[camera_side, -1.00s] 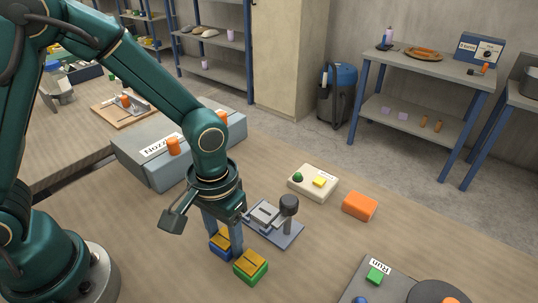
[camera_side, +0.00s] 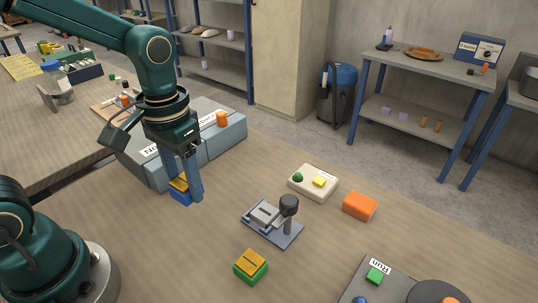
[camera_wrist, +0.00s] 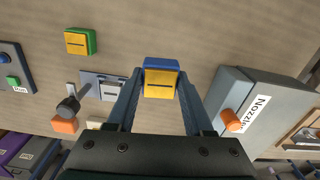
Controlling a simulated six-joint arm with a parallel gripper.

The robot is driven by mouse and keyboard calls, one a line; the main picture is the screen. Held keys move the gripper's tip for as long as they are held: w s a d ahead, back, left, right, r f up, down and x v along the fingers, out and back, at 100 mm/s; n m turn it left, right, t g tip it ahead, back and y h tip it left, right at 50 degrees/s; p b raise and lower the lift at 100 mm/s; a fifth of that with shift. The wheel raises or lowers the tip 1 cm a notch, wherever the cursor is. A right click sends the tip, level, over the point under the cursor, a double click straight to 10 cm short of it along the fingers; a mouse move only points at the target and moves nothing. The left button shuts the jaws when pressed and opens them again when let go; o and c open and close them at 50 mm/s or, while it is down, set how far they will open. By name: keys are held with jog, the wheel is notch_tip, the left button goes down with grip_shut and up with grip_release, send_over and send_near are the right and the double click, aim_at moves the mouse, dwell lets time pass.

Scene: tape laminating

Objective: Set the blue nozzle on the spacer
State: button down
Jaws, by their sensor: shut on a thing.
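A blue block with a yellow slotted top (camera_side: 180,190), which I take for the blue nozzle, is between the fingers of my gripper (camera_side: 187,193). My gripper is shut on it. In the wrist view the blue block's yellow top (camera_wrist: 160,90) shows between the two fingers of my gripper (camera_wrist: 160,75). It is close in front of a grey box labelled for nozzles (camera_side: 222,146); its height above the table is hard to tell. A green block with a yellow top (camera_side: 250,268) stands alone on the table. I cannot tell which thing is the spacer.
A metal fixture with a black-knobbed lever (camera_side: 272,222) stands mid-table. Behind it are a cream button box (camera_side: 313,182) and an orange block (camera_side: 360,206). A grey panel labelled Run (camera_side: 358,283) is front right. An orange knob (camera_side: 222,119) shows at the grey box.

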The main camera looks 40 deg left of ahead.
jog(key=a+r, duration=0.2)
jog(key=a, duration=0.2)
jog(key=m, duration=0.1)
send_over(265, 212)
notch_tip(265, 212, down, 2)
jog(key=shift+f, duration=2.5)
jog(key=shift+f, duration=0.75)
jog(key=shift+c, duration=1)
grip_release()
